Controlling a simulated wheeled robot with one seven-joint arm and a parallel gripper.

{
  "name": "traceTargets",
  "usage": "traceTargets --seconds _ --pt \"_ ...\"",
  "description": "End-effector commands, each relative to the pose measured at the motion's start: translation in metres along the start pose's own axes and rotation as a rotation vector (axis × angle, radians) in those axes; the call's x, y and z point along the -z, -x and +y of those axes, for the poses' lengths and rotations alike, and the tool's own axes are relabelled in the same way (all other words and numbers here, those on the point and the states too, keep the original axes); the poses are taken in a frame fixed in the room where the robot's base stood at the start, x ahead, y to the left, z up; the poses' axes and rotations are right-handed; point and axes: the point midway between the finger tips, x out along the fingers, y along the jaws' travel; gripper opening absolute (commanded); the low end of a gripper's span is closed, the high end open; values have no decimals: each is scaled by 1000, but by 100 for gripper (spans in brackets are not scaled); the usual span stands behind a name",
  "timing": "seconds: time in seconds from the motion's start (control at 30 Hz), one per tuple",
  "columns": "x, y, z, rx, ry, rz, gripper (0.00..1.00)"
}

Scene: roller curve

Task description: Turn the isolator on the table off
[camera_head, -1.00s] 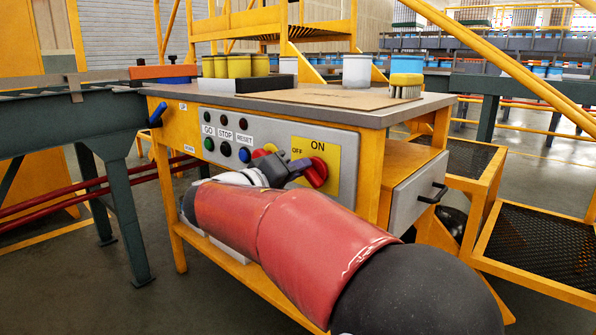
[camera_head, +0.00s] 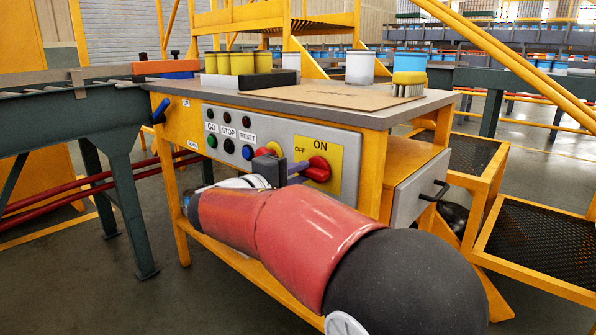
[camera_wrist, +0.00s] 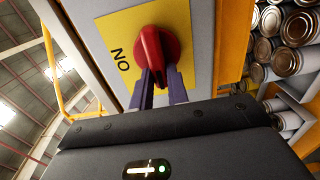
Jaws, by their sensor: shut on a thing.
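The isolator is a red rotary knob (camera_head: 318,168) on a yellow plate (camera_head: 329,152) at the right of the grey control panel. ON is printed above it and OFF to its left. My gripper (camera_head: 303,167) comes in from the left, shut on the knob's handle. In the wrist view, the two fingers (camera_wrist: 160,84) lie either side of the red handle (camera_wrist: 157,48). The handle there runs across the direction of the ON label (camera_wrist: 121,60), roughly level toward the OFF side. The fingers partly hide the knob in the head view.
GO, STOP and RESET buttons (camera_head: 228,146) sit left on the panel. A red part (camera_head: 272,148) shows just behind my gripper. A drawer handle (camera_head: 434,191) sticks out at the right.

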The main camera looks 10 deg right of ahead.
Motion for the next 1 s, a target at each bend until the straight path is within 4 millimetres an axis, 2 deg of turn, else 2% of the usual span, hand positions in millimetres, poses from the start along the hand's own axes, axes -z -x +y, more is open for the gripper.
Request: traceTargets --seconds 0.5,0.53,0.67,1.0 --pt "0 0 -2 1 20 2 0" --pt "0 0 -2 1 20 2 20" --pt "0 0 -1 1 18 2 37" --pt "0 4 -1 0 16 2 38"
